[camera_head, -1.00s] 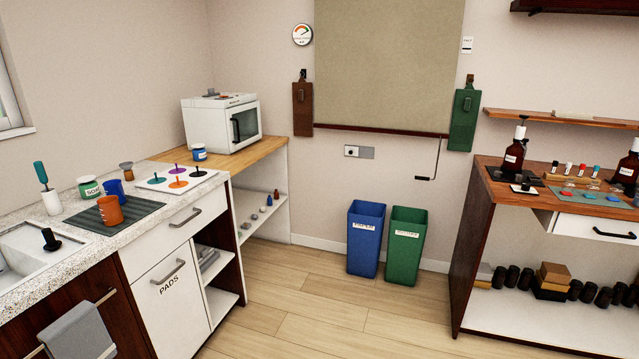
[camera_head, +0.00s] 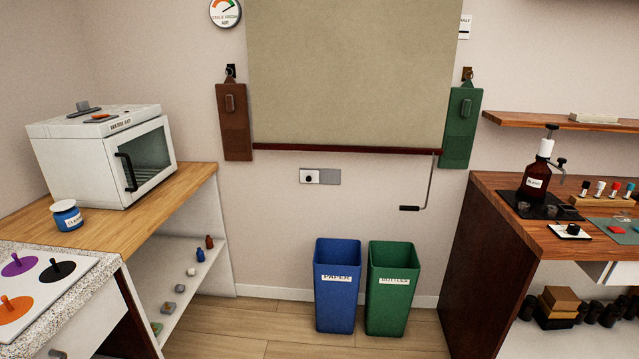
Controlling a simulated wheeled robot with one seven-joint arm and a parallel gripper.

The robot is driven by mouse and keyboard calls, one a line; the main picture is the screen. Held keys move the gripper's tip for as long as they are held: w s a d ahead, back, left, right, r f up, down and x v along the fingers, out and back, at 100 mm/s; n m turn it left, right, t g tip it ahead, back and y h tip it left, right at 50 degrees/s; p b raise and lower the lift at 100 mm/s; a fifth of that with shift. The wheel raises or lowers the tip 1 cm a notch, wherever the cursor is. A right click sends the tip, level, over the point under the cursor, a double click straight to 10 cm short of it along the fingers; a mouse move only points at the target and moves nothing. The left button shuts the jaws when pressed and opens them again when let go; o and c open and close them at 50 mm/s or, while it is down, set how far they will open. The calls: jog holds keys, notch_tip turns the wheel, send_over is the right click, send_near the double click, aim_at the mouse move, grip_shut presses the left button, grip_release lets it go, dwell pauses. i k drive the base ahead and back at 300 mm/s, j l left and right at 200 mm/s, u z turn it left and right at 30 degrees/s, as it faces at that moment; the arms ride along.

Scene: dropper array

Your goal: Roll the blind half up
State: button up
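The blind (camera_head: 345,75) is a flat olive-beige sheet hanging on the back wall in the head view. Its top runs out of the picture. A dark red bar (camera_head: 345,148) forms its bottom edge, above a wall plate. A thin grey crank rod (camera_head: 432,180) hangs at the bar's right end, with a dark handle (camera_head: 410,208) bent to the left at its foot. My gripper is not in view.
A blue bin (camera_head: 337,290) and a green bin (camera_head: 392,290) stand on the floor below the blind. A counter with a white oven (camera_head: 85,160) is at left, a wooden bench (camera_head: 490,225) at right. Floor in front of the bins is clear.

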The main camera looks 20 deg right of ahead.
aim_at(329, 76)
jog(key=i, duration=2.05)
jog(key=i+z, duration=0.2)
jog(key=i, duration=0.45)
jog(key=i+j+z, duration=0.2)
jog(key=i, duration=0.4)
jog(key=k+l, duration=0.1)
jog(key=l, duration=0.55)
